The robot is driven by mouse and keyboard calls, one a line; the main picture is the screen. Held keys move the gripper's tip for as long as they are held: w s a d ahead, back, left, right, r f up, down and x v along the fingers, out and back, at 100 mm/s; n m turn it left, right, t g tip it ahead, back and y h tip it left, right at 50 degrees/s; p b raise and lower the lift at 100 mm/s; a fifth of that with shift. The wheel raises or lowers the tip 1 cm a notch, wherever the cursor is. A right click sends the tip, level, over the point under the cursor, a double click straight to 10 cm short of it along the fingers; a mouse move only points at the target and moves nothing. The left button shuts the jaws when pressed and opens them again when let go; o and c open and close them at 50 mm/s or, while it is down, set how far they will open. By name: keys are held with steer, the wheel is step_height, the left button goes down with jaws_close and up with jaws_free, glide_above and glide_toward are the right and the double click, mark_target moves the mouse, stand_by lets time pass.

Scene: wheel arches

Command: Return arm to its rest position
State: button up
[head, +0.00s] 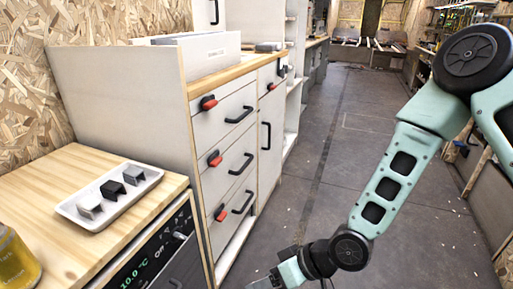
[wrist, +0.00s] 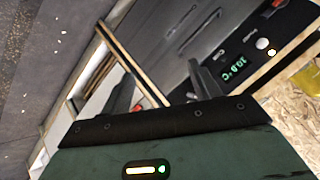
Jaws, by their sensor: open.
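My arm reaches down the right side of the head view, with its lower end at the bottom edge. The fingertips are cut off there. In the wrist view my gripper (wrist: 160,85) shows two dark fingers set apart with nothing between them. Beyond them is the dark front of an appliance, which has a green display (wrist: 233,68) and a knob. The gripper appears apart from that front and the cabinets, over the floor side.
White drawers (head: 232,165) with black handles and red latches stand behind. The grey floor (head: 340,130) in the aisle is clear.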

steer(key=s+d+r+g+h+p, duration=0.1)
steer(key=s+d+r+h, duration=0.3)
steer(key=s+d+r, duration=0.45)
steer(key=s+d+r+h, duration=0.3)
steer(key=s+r+h, duration=0.2)
steer(key=r, duration=0.7)
step_height(320, 180, up, 26)
steer(key=p, duration=2.7)
steer(key=shift+d+r, duration=0.15)
steer(key=shift+w, duration=0.1)
steer(key=shift+c, duration=0.3)
